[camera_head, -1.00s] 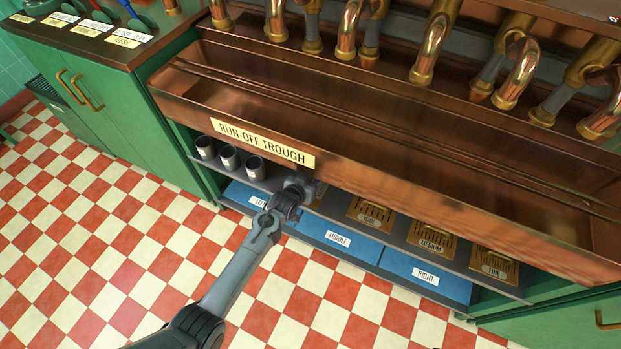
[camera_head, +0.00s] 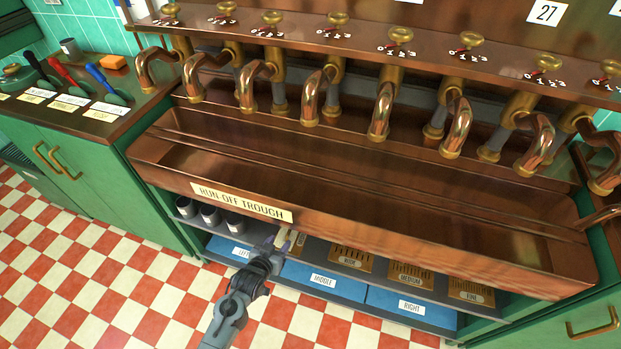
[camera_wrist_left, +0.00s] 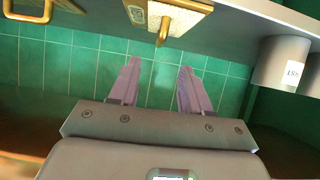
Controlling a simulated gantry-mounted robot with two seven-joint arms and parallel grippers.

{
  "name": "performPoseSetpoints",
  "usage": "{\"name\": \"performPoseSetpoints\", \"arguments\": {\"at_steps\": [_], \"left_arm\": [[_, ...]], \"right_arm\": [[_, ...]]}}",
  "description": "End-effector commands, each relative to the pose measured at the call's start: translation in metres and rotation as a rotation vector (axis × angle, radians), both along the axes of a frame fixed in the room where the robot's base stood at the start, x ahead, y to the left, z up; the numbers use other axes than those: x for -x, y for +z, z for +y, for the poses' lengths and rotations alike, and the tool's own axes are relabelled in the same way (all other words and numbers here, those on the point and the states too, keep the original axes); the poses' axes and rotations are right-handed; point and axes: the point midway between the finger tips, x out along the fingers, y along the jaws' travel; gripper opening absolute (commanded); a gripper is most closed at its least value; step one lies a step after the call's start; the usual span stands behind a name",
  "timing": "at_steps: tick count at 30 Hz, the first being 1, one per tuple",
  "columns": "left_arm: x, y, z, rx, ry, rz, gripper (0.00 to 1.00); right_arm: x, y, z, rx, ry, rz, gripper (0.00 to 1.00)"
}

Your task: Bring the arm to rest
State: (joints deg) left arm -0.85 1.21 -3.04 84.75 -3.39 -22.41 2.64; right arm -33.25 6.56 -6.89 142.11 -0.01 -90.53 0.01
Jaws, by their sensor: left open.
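My left gripper (camera_head: 281,240) is open, with nothing between its fingers. In the head view it is just below the front lip of the copper run-off trough (camera_head: 400,235), at the shelf under it. In the left wrist view its two pale purple fingers (camera_wrist_left: 157,90) stand apart in front of green tiles. A brass plate with a handle (camera_wrist_left: 165,16) shows ahead of the fingers, apart from them. My right gripper is not in view.
Several grey cups (camera_head: 209,214) stand on the shelf left of the gripper; one shows in the left wrist view (camera_wrist_left: 281,62). Brass plates (camera_head: 352,258) line the shelf. Blue LEFT, MIDDLE and RIGHT panels (camera_head: 318,289) lie below. Copper spouts (camera_head: 383,110) hang over the trough. The checkered floor (camera_head: 100,270) is clear.

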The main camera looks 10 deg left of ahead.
Motion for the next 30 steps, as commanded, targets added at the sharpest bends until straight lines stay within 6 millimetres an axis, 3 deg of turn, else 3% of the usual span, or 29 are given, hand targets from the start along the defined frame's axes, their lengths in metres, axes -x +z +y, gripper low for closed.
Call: {"name": "performPoseSetpoints", "arguments": {"at_steps": [4,6,8,11,15,18,24,28,30], "left_arm": [[0.024,-0.005,0.002,-0.003,-0.001,0.044,0.47],[0.046,-0.010,0.003,-0.009,-0.003,0.082,0.47],[0.066,-0.002,0.004,-0.014,-0.008,0.100,0.47],[0.103,0.035,0.004,-0.024,-0.019,0.123,0.47],[0.165,0.111,0.002,-0.058,-0.039,0.243,0.47],[0.202,0.162,0.000,-0.083,-0.052,0.348,0.47],[0.254,0.238,-0.001,-0.118,-0.066,0.520,0.47],[0.276,0.267,0.001,-0.133,-0.068,0.612,0.47],[0.292,0.269,0.004,-0.145,-0.068,0.694,0.47]], "right_arm": [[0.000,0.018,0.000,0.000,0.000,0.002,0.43],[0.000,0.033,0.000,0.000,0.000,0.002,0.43],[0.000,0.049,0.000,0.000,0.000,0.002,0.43],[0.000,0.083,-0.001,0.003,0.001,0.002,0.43],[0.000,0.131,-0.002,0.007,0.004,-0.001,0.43],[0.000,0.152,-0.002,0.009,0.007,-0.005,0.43],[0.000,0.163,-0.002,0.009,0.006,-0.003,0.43],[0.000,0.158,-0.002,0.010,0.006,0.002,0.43],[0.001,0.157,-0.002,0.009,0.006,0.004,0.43]]}}
